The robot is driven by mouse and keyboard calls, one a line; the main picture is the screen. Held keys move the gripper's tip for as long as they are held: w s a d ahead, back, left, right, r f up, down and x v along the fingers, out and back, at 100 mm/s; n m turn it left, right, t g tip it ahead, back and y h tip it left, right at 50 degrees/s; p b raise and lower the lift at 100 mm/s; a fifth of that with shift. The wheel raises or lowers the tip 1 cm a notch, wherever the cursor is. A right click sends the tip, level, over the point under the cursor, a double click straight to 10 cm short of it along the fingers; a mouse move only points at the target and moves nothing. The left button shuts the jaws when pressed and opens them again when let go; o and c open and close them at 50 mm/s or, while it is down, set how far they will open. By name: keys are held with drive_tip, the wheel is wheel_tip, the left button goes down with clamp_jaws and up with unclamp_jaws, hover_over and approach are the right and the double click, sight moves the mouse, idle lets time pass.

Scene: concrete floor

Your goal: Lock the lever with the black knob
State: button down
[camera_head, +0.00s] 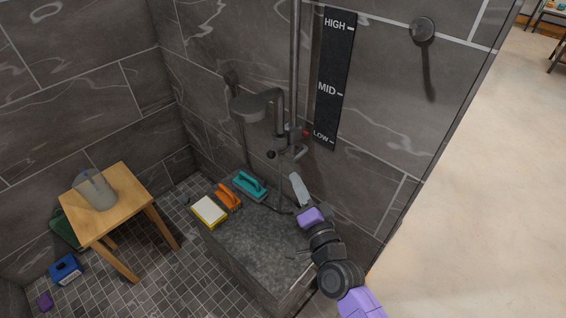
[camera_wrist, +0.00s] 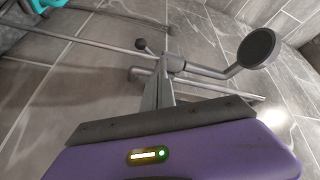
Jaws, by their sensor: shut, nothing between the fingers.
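The black knob (camera_head: 271,154) is at the left end of a short lever on the shower rail's slider (camera_head: 290,150), low on the wall rail. In the wrist view the black knob (camera_wrist: 140,44) shows on its thin rod, beyond my fingers. My gripper (camera_head: 296,178) is just below the slider, pointing up toward it, and is shut and empty. In the wrist view my gripper (camera_wrist: 165,80) has its fingers together. The fingertips overlap the slider, and I cannot tell whether they touch it. The knob is apart from them, a little to the left.
The shower head (camera_head: 255,105) juts out from the rail (camera_head: 295,60) above left. A height strip (camera_head: 330,80) marked HIGH, MID and LOW is right of the rail. A stone bench (camera_head: 265,245) holds brushes and a sponge. A wooden stool (camera_head: 125,210) stands left.

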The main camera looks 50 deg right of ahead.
drive_tip(key=w+d+f+m, duration=0.2)
drive_tip(key=w+d, duration=0.1)
drive_tip(key=w, duration=0.2)
drive_tip(key=w+d+f+m+g, duration=0.1)
drive_tip(key=w+d+m, duration=0.2)
drive_tip(key=w, duration=0.3)
drive_tip(key=shift+f, duration=0.4)
drive_tip(key=shift+p, duration=0.35)
drive_tip(key=a+r+m+g+p, duration=0.1)
drive_tip(key=a+r+m+p, duration=0.1)
drive_tip(key=p, duration=0.8)
drive_tip(key=shift+s+a+r+m+y+p, duration=0.1)
drive_tip(key=shift+a+m+y+p, duration=0.1)
drive_tip(key=shift+m, duration=0.1)
drive_tip(key=shift+a+r+m+y+p, duration=0.1)
drive_tip(key=shift+m+y, duration=0.1)
drive_tip(key=shift+m, duration=0.1)
